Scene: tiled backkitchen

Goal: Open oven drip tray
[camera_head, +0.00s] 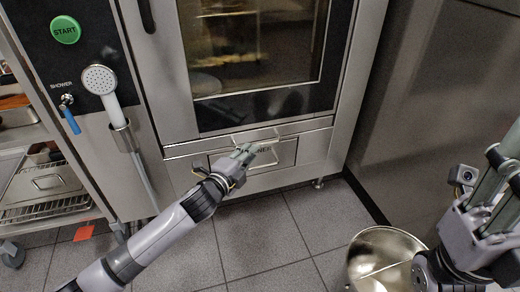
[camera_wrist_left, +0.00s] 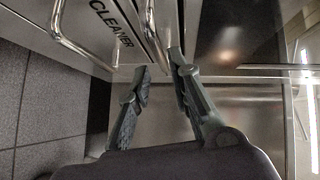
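The oven drip tray (camera_head: 215,143) is a narrow steel front below the oven door, with a thin wire handle (camera_head: 262,137). In the left wrist view, a bent metal handle (camera_wrist_left: 151,18) comes down close to the fingertips of my left gripper (camera_wrist_left: 158,64). The left gripper also shows in the head view (camera_head: 250,152), in front of the tray. Its two fingers stand apart with a gap between them. I cannot tell if they touch the handle. My right gripper (camera_head: 503,165) is raised at the right edge, its fingers apart and nothing seen between them.
Below the tray is a cleaner drawer (camera_head: 285,156) with its own handle (camera_wrist_left: 70,38). The oven door (camera_head: 260,110) above is shut. A shower head (camera_head: 99,80) hangs left. A metal pot (camera_head: 375,242) stands on the floor at right. Open tiled floor (camera_head: 265,225) lies in front.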

